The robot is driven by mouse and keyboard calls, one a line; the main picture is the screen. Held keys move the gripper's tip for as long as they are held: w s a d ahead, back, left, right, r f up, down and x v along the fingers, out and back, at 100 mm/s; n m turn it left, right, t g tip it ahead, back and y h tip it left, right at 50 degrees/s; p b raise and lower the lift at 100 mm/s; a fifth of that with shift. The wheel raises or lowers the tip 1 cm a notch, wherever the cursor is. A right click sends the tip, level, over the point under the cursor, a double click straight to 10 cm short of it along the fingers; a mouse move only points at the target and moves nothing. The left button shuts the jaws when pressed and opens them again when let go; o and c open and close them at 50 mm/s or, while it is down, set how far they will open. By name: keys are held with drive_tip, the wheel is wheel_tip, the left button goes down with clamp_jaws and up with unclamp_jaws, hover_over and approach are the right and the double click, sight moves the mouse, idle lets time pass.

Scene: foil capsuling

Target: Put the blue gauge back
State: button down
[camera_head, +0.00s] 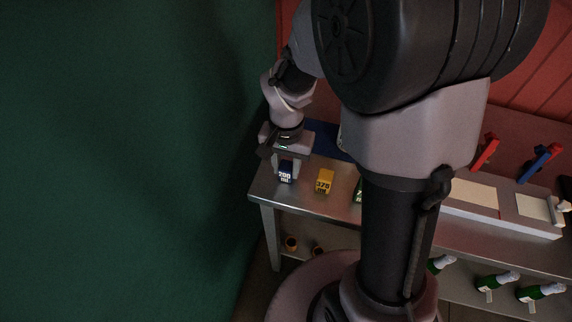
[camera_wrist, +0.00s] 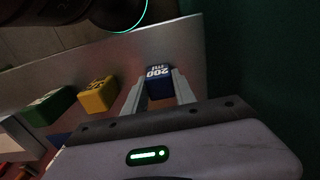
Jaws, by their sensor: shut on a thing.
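The blue gauge (camera_head: 286,173), a small block marked 200 ml, is at the left end of the metal table (camera_head: 328,203). My gripper (camera_head: 287,165) points down over it, with its fingers on either side. In the wrist view the blue gauge (camera_wrist: 158,82) sits between the two fingertips (camera_wrist: 158,86), and the gripper is shut on it. I cannot tell whether its base touches the table top.
A yellow 370 ml gauge (camera_head: 324,181) stands to the right, with a green gauge (camera_wrist: 50,105) beyond it. A blue mat (camera_head: 327,137) lies behind. Red and blue tools (camera_head: 540,163) stand far right. Green bottles (camera_head: 497,281) lie on the lower shelf.

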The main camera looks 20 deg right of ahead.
sight(286, 169)
drive_tip(key=c, duration=1)
unclamp_jaws()
drive_tip(key=shift+f, duration=0.1)
wheel_tip(286, 169, up, 15)
drive_tip(key=p, duration=0.5)
drive_tip(key=s+a+r+n+t, duration=0.1)
drive_tip(key=s+r+t, duration=0.1)
drive_tip(key=s+r, duration=0.1)
drive_tip(key=s+a+r+n+t+y, duration=0.1)
drive_tip(key=s+r+t, duration=0.1)
drive_tip(key=s, duration=0.3)
drive_tip(key=s+a+r+t+y, duration=0.1)
drive_tip(key=s+a+r, duration=0.1)
drive_tip(key=s+r, duration=0.2)
drive_tip(key=shift+s+n+t, duration=0.4)
drive_tip(key=shift+f, duration=0.1)
